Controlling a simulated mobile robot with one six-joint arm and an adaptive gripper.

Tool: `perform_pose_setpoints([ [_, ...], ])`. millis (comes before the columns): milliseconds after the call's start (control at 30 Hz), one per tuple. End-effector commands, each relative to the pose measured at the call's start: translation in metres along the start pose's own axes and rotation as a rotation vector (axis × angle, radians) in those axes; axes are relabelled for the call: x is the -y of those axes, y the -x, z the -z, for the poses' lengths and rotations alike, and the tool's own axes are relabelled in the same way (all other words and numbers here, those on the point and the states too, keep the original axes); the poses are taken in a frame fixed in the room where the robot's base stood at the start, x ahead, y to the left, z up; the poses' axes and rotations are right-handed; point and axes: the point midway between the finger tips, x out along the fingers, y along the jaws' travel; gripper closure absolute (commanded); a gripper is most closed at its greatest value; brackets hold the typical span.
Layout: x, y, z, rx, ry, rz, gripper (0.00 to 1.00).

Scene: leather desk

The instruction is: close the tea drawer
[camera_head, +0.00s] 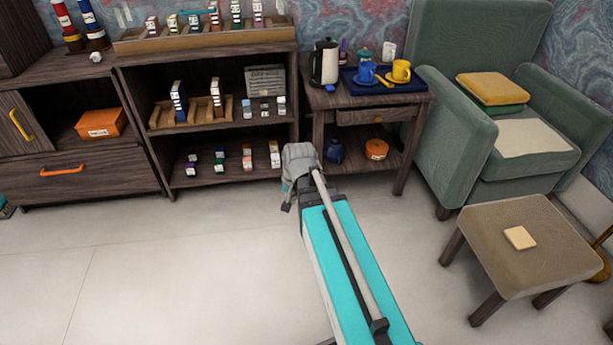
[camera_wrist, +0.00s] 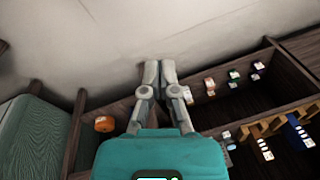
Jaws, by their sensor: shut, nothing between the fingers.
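A wooden side table (camera_head: 318,100) bears the tea things and has one small drawer (camera_head: 372,116) under its top, likely the tea drawer. I cannot tell surely how far this drawer stands out. In the wrist view my gripper (camera_wrist: 160,68) is shut and empty, its fingertips together over the pale floor. The side table's lower part with the orange pot (camera_wrist: 104,124) lies left of it, and the open shelf lies right.
The open shelf unit (camera_head: 215,137) with several small boxes stands left of my arm. A wide drawer (camera_head: 90,176) with an orange handle is farther left. A green armchair (camera_head: 455,130) and a footstool (camera_head: 490,235) stand right. The front floor is clear.

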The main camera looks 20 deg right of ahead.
Motion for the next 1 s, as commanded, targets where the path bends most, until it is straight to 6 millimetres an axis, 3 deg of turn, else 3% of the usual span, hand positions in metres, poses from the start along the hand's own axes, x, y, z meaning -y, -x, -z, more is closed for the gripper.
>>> perform_pose_setpoints([
  [33, 0.003, 0.000, -0.020, 0.020, 0.096, -0.026, 1.00],
  [100, 0.005, 0.000, -0.038, 0.048, 0.218, -0.059, 1.00],
  [300, 0.007, 0.002, -0.072, 0.110, 0.457, -0.122, 1.00],
  [733, 0.007, 0.003, -0.082, 0.132, 0.537, -0.141, 1.00],
  [1000, 0.007, 0.003, -0.081, 0.132, 0.536, -0.140, 0.50],
])
